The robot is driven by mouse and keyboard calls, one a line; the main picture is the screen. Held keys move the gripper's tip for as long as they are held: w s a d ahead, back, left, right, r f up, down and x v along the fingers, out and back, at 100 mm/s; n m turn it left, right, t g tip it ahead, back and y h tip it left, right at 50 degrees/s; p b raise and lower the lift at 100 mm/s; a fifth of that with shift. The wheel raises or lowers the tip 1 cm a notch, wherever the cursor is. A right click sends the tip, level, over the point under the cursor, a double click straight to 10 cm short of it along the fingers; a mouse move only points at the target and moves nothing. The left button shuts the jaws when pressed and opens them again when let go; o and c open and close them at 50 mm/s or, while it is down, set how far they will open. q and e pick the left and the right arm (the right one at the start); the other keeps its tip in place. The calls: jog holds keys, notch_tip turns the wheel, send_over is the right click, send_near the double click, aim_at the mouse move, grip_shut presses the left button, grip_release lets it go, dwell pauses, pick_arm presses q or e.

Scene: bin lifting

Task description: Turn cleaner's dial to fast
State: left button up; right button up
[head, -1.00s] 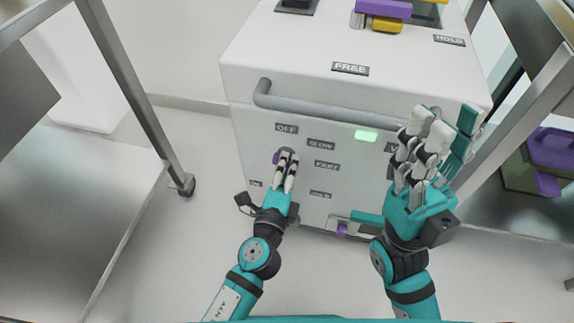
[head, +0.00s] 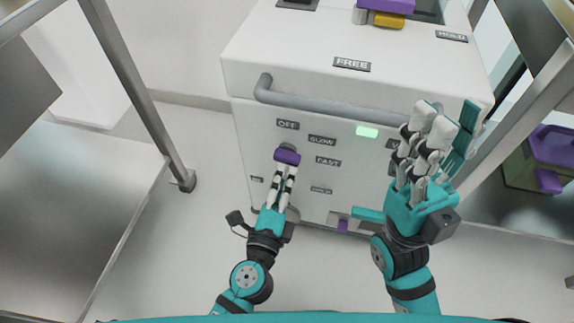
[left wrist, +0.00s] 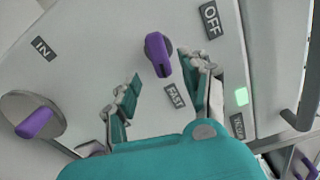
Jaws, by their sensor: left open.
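The cleaner is a white box (head: 345,200) with a grey handle bar. Its purple dial (head: 287,155) is on the front panel, among the labels OFF (head: 288,125), SLOW (head: 322,140) and FAST (head: 328,161). In the left wrist view the dial (left wrist: 158,55) stands just beyond the gap between my left fingers; I cannot tell which label it points at. My left gripper (head: 284,172) is open and empty, just below the dial in the head view. My right gripper (head: 443,120) is raised at the panel's right side, fingers apart and empty, hiding some labels.
A green light (head: 367,132) shows on the panel. Another purple knob (left wrist: 35,122) on a round plate is in the left wrist view. A metal table (head: 80,210) stands left, and a rack with a purple-and-green container (head: 540,165) right. The floor before the cleaner is clear.

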pick_arm(q)
jog(key=v, duration=0.6)
jog(key=shift+s, duration=0.4)
jog(key=shift+a, duration=0.15)
